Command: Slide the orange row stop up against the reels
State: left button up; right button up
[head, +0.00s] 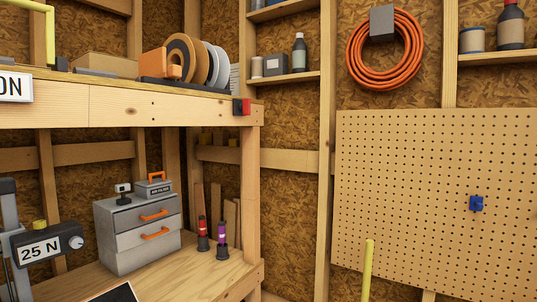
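The orange row stop (160,62) stands on the upper wooden shelf, at the left end of the row of reels. The reels stand upright: a brown-rimmed reel (181,46) is nearest the stop, then grey and white reels (221,66) to the right. The stop overlaps the first reel in this view, and I cannot tell whether they touch. A dark low rack (165,84) runs under the stop and reels. Neither of my grippers is in view.
Flat boxes (105,64) lie left of the stop. A red and black block (241,107) sits at the shelf's right end. Below are a grey drawer unit (137,232) and two small bottles (203,234). A yellow-green bar (367,270) rises at the lower middle.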

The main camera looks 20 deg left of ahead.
aim_at(153, 63)
jog(key=z, duration=1.05)
jog(key=k, duration=1.3)
jog(key=z, duration=1.05)
jog(key=i, duration=0.85)
jog(key=u, duration=0.6)
jog(key=i, duration=1.15)
jog(key=u, duration=1.55)
jog(key=i, duration=0.55)
jog(key=u, duration=0.55)
